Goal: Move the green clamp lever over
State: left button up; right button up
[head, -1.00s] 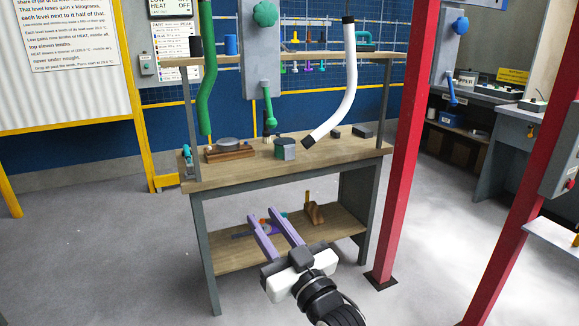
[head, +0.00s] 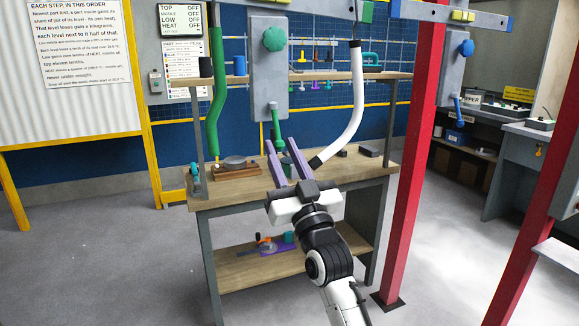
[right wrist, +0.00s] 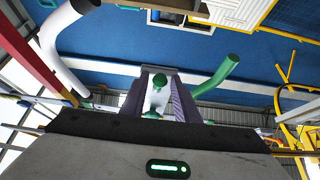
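The green clamp lever (head: 275,117) hangs down from the lower end of the grey upright panel (head: 270,85), above the workbench. A large green knob (head: 274,38) sits higher on that panel. My right gripper (head: 280,144) is open and empty, its two purple fingers pointing up just below the lever. In the right wrist view, a rounded green part (right wrist: 158,80) shows between the parted fingers; I cannot tell for sure which end of the lever it is. The fingers do not visibly touch the lever. My left gripper is out of view.
The workbench (head: 235,192) carries a wooden block with a grey disc (head: 236,167). A red post (head: 408,180) rises to the right.

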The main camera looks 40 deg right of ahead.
jog(key=shift+f, duration=0.1)
jog(key=c, duration=0.5)
jog(key=shift+s+a+r+p, duration=0.2)
jog(key=shift+s+r+p, duration=0.3)
jog(key=shift+s+p, duration=0.15)
jog(key=shift+s+a+r, duration=0.1)
jog(key=shift+s+r, duration=0.1)
jog(key=shift+s, duration=0.15)
jog(key=shift+p, duration=0.3)
jog(key=shift+s+a+r+p, duration=0.15)
jog(key=shift+s+r+p, duration=0.75)
jog(key=shift+r+p, duration=0.2)
jog(key=shift+r, duration=0.1)
